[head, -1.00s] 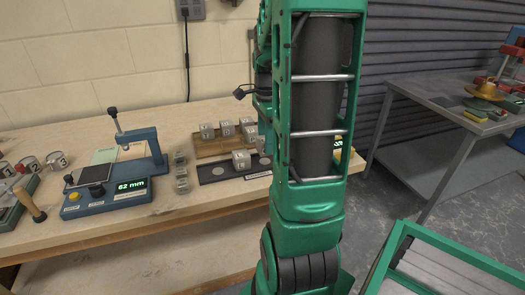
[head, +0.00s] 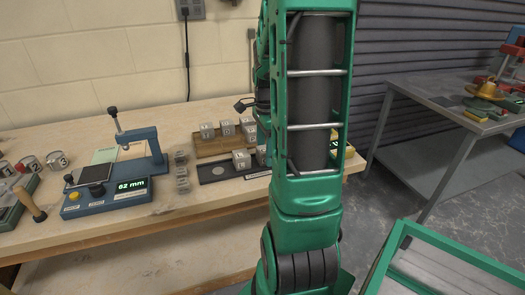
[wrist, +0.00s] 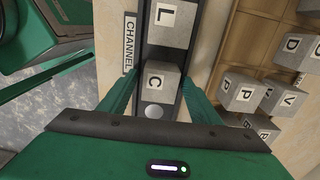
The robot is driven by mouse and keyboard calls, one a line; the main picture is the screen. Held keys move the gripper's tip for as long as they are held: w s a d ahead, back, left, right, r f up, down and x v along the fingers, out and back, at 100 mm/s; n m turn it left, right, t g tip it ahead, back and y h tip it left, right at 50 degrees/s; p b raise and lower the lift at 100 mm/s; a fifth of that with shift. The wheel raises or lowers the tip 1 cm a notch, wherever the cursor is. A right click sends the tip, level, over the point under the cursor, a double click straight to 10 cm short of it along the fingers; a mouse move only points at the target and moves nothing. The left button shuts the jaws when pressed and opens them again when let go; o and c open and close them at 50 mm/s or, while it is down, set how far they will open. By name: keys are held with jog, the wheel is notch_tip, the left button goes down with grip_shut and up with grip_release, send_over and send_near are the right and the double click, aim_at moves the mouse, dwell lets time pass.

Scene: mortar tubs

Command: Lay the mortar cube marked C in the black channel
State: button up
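The grey cube marked C (wrist: 157,82) sits in the black channel (wrist: 189,60), behind the cube marked L (wrist: 171,25) in the wrist view, with a small gap between them. A pale round spot (wrist: 153,112) shows on the channel floor on C's near side. My gripper (wrist: 159,80) has its green fingers apart, one on each side of C, with slim gaps beside the cube. In the head view, the L cube (head: 241,159) stands in the channel (head: 207,176), and C (head: 261,155) is partly hidden by my arm. The gripper's fingertips are hidden there.
A wooden rack (head: 211,149) with several lettered cubes stands just behind the channel. A blue gauge (head: 110,190) reading 62 mm and several small grey blocks (head: 182,171) are to the left. A green-framed cart (head: 440,245) stands at the right.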

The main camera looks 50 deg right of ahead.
notch_tip(320, 180, up, 12)
jog(key=s+a+f+n, duration=0.2)
jog(key=s+a+n, duration=0.5)
jog(key=a+n, duration=0.1)
jog(key=s+a+f+n, duration=0.2)
jog(key=s+a+n, duration=0.4)
jog(key=a+n, duration=0.2)
jog(key=shift+s+a+f+n, duration=0.25)
jog(key=shift+s+f+n, duration=0.15)
jog(key=shift+n, duration=0.6)
